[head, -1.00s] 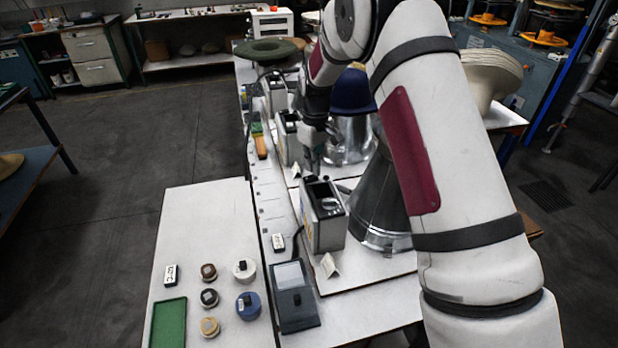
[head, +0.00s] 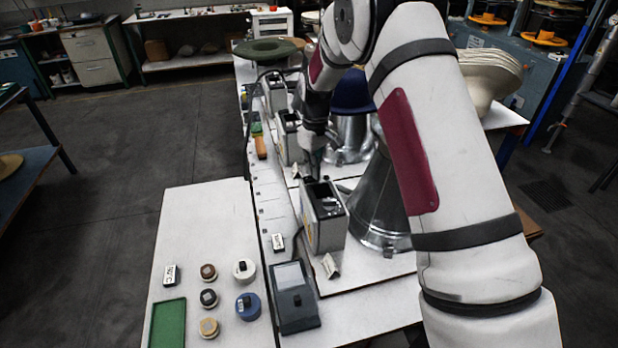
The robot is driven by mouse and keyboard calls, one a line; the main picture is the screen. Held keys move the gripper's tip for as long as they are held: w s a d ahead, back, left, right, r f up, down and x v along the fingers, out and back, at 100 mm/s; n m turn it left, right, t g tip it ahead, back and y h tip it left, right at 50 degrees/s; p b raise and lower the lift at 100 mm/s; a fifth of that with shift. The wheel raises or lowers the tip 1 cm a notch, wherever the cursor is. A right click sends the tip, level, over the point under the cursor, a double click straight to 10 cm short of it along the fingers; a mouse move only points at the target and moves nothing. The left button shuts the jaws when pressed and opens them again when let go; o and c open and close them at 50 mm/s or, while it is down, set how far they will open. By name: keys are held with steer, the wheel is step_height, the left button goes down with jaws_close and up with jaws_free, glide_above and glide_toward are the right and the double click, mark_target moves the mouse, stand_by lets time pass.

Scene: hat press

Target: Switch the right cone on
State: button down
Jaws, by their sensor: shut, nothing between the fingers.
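My gripper (head: 313,172) points down just above the nearest grey control box (head: 323,222). Its fingers look small and dark; they are shut and hold nothing I can see. I cannot tell whether the tips touch the box top. The nearest metal cone (head: 378,205) stands right of this box, partly hidden by my arm. A second cone (head: 350,140), farther back, has a dark blue hat (head: 352,92) on it. Farther grey boxes stand behind, one in the middle (head: 288,140) and one at the back (head: 272,95). The switch itself is too small to make out.
A dark device with a sloped face (head: 292,300) stands at the front of the table. A white side table (head: 205,215) holds several round pots and a green tray (head: 168,322). A green hat (head: 264,50) lies at the back. A small white card (head: 330,266) stands before the nearest box.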

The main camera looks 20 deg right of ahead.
steer(key=shift+f, duration=0.3)
steer(key=shift+r, duration=3.5)
steer(key=shift+r, duration=0.1)
